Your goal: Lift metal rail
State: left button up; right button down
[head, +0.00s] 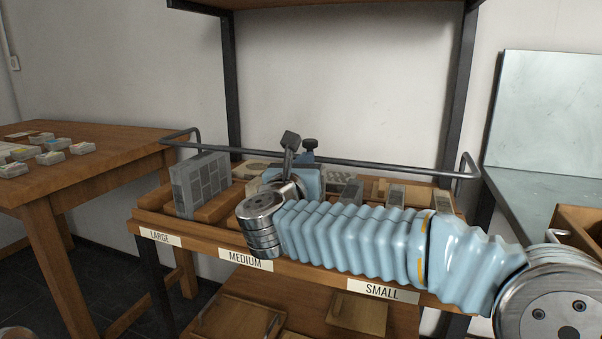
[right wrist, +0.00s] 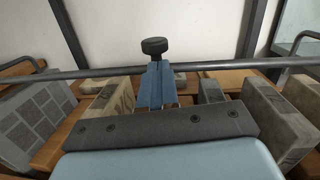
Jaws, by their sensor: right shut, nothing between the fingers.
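The metal rail (head: 400,169) is a thin dark bar running across the back of the labelled wooden shelf, with bent ends at left and right. It also crosses the right wrist view (right wrist: 232,66). My right gripper (head: 309,152) is over the middle of the shelf, close to the rail. In the right wrist view its blue fingers (right wrist: 155,82) are together and empty, with a dark round tip above. The fingers cover part of the rail there; I cannot tell whether they touch it. My left gripper is not in view.
Grey and tan blocks stand on the shelf, including a large patterned grey block (head: 200,183) at left. Labels on the front read LARGE, MEDIUM and SMALL. A wooden table (head: 110,165) with small blocks stands at left. Dark uprights (head: 459,90) frame the back.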

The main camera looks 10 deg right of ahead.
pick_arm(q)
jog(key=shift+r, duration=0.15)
pick_arm(e)
jog(key=shift+w+d+r, duration=0.1)
jog(key=shift+w+r, duration=0.2)
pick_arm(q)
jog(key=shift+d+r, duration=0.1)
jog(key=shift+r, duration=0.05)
pick_arm(e)
jog(key=shift+r, duration=0.15)
